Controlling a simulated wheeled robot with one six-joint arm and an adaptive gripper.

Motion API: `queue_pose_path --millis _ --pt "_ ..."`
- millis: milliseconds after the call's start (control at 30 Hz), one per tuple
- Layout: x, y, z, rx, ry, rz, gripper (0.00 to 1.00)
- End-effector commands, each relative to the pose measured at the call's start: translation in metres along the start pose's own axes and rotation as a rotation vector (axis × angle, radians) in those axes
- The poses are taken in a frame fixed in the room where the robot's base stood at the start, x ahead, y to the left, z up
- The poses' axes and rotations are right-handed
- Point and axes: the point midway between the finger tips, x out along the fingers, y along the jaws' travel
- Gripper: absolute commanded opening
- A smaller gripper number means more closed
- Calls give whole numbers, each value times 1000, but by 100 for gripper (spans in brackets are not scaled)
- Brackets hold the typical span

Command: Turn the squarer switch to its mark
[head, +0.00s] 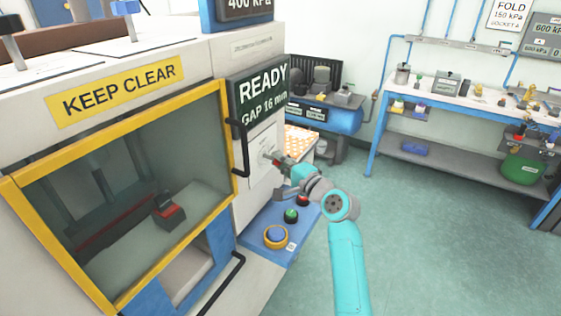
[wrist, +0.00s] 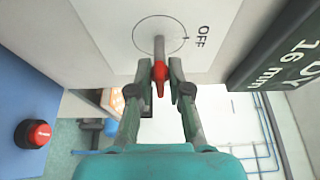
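The squarer switch shows in the wrist view as a grey shaft with a red tip (wrist: 160,72), standing out from a white plate. A thin circle is drawn around the shaft, with a small dark tick and the word OFF (wrist: 202,36) at its right. In the head view my gripper (head: 277,162) is at the switch plate (head: 262,150) on the machine's right side, partly hiding the switch.
A READY, GAP 16 mm display (head: 262,95) sits above the plate, beside a black handle (head: 238,148). Below is a blue ledge (head: 262,224) with several buttons, one a red button (wrist: 38,133). The floor to the right (head: 430,240) is clear.

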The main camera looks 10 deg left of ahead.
Motion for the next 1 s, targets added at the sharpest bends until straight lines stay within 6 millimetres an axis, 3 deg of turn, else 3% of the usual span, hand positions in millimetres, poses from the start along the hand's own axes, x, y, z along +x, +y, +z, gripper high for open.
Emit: queue_pose_path --millis 467,1000 --pt "0 1 0 -56 0 -23 0" --pt "0 1 -1 -450 1 -187 0"
